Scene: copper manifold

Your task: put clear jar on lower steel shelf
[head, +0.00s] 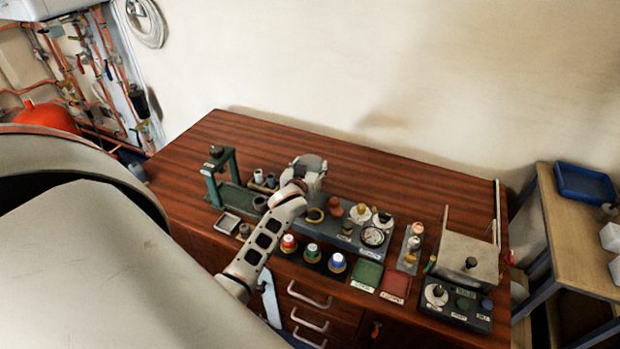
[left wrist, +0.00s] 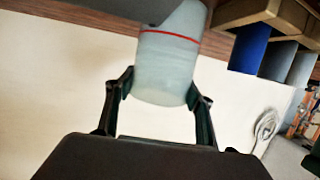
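The left wrist view shows a pale, cloudy jar (left wrist: 168,70) with a thin red line around it, which I take for the clear jar. In the head view my left gripper (head: 310,180) is over the back middle of the wooden bench, and I cannot make out the jar there. My right gripper is in neither view. I cannot make out a lower steel shelf.
The bench (head: 400,175) holds a green press stand (head: 214,175), coloured-cap bottles (head: 312,252), a gauge (head: 373,236) and a grey box (head: 467,262). The bench's back strip is clear. A side table (head: 575,240) stands at right.

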